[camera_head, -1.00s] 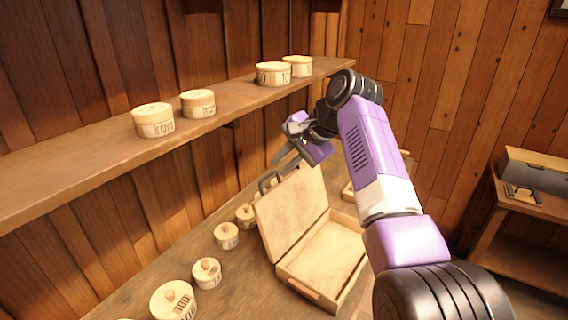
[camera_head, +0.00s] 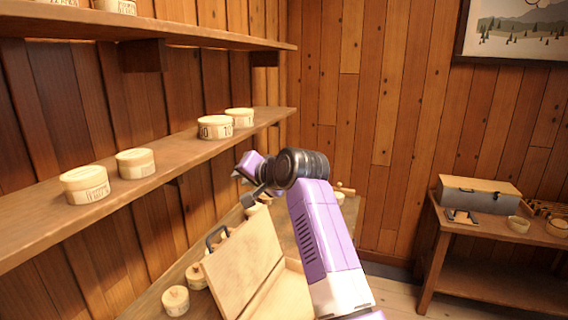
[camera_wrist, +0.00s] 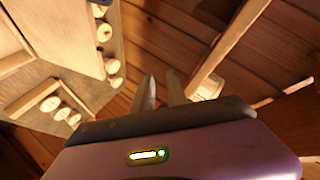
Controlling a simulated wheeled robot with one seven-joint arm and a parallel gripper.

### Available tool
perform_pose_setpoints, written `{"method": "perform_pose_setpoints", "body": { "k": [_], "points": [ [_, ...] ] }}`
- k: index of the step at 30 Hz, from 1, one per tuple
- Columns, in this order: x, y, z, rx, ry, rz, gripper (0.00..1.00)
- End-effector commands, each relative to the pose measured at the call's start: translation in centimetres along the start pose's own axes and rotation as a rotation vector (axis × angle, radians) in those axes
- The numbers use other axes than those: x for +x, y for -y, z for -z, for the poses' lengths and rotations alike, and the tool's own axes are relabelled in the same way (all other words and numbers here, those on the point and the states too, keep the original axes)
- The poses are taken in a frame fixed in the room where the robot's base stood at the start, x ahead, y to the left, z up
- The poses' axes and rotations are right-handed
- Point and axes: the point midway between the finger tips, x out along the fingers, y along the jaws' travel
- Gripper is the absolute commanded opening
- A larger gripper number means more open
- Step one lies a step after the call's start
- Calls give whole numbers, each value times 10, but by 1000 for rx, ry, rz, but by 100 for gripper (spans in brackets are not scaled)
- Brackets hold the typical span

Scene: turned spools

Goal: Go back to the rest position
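My gripper (camera_wrist: 161,78) shows in the wrist view with its two fingers apart and nothing between them. In the head view my arm reaches over the workbench, and the gripper end is small and partly hidden beside the wrist, below the shelf. The open wooden case (camera_head: 245,262) stands under my arm with its lid raised; my arm hides part of its right side. It also shows in the wrist view (camera_wrist: 65,32).
The long wall shelf (camera_head: 160,178) carries several round lidded boxes, including one at its far end (camera_head: 216,127). More small lidded pots (camera_head: 175,300) stand on the bench beside the case. A side table (camera_head: 440,230) with a grey-fronted box (camera_head: 480,194) stands at right.

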Motion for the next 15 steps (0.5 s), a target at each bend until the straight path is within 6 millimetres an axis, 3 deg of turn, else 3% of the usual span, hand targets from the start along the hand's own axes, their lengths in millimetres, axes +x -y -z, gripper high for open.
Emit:
{"method": "perform_pose_setpoints", "body": {
  "k": [8,15],
  "points": [
    [-17,-83,-26,-157,-243,20,18],
    [-62,-156,-70,-287,-414,-6,18]
  ]
}}
